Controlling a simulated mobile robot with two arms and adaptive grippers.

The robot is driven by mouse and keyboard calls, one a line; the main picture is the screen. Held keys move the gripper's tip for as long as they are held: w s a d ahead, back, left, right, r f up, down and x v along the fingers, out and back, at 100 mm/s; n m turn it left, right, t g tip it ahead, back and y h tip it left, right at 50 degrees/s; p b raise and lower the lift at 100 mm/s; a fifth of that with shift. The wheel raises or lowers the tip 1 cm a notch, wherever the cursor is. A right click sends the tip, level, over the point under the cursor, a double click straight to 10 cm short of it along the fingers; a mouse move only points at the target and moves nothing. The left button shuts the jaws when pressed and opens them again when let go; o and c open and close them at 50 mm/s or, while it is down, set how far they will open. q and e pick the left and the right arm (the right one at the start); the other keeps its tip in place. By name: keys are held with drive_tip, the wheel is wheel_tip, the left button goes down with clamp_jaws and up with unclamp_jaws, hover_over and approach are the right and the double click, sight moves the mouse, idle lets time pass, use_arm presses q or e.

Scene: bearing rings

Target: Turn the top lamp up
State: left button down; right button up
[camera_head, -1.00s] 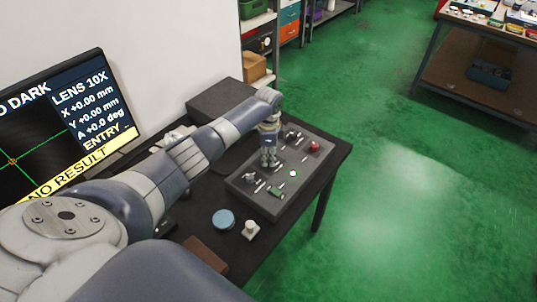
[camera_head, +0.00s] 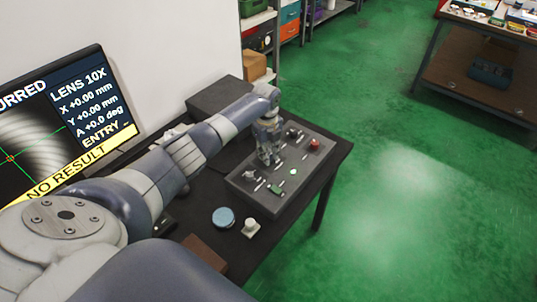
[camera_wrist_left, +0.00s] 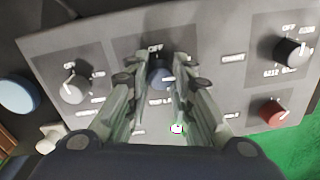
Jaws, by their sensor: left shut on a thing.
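The grey control panel (camera_head: 300,180) lies on the dark bench. My left gripper (camera_head: 268,160) points down at it and is shut on the panel's middle dark knob, largely hidden in the head view. In the left wrist view, my left gripper (camera_wrist_left: 158,74) has its fingers on either side of this middle knob (camera_wrist_left: 160,77), under an "OFF" mark. Its label is too blurred to read. The monitor (camera_head: 70,130) shows a striped grey pattern, a word ending in "URRED" and "NO RESULT". My right gripper is not in view.
A blue disc (camera_head: 223,217) and a pale knobbed piece (camera_head: 250,228) lie before the panel.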

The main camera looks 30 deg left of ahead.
use_arm(q)
drive_tip(key=shift+m+b, duration=0.3)
drive_tip(key=shift+m, duration=1.3)
drive_tip(key=c, duration=1.4)
unclamp_jaws()
drive_tip(key=shift+o, duration=0.2)
wheel_tip(320, 180, up, 12)
drive_tip(key=shift+s+a, duration=0.15)
drive_tip(key=shift+a, duration=0.05)
